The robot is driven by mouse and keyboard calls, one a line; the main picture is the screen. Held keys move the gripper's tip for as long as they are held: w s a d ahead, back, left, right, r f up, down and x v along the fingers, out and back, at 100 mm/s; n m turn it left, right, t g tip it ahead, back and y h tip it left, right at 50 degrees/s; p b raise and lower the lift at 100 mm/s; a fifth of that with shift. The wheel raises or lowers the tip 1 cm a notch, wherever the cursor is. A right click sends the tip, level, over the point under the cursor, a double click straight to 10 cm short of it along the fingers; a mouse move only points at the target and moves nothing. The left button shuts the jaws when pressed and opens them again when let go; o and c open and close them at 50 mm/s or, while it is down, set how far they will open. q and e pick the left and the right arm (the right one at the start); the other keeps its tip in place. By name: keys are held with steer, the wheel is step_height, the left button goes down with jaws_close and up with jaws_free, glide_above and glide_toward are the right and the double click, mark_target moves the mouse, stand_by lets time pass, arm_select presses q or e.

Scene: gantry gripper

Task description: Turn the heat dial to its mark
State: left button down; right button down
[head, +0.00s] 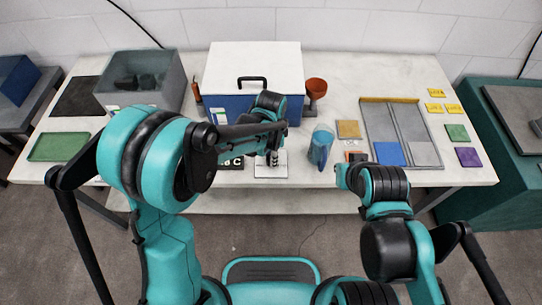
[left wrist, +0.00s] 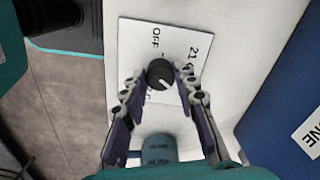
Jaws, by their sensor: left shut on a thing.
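The heat dial (left wrist: 160,74) is a round black knob with a white pointer line, on a white panel (left wrist: 135,30) printed with "OFF" and "21". In the left wrist view the pointer slants toward the lower right. Other print near the fingers is partly covered. My left gripper (left wrist: 158,76) is shut on the dial, one finger on each side. In the head view my left gripper (head: 272,157) is over the small white panel (head: 265,171) at the table's front edge, and the dial is hard to make out. My right arm shows, but its fingers do not.
A blue box with a white lid and black handle (head: 252,83) stands just behind. A grey bin (head: 142,80) and green tray (head: 59,147) are at the left.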

arm_select(q)
steer(key=m, duration=0.5)
steer(key=shift+m, duration=0.3)
steer(key=m, duration=0.5)
steer(key=shift+m, duration=0.4)
steer(key=c, duration=1.2)
jaws_free()
step_height(320, 180, up, 12)
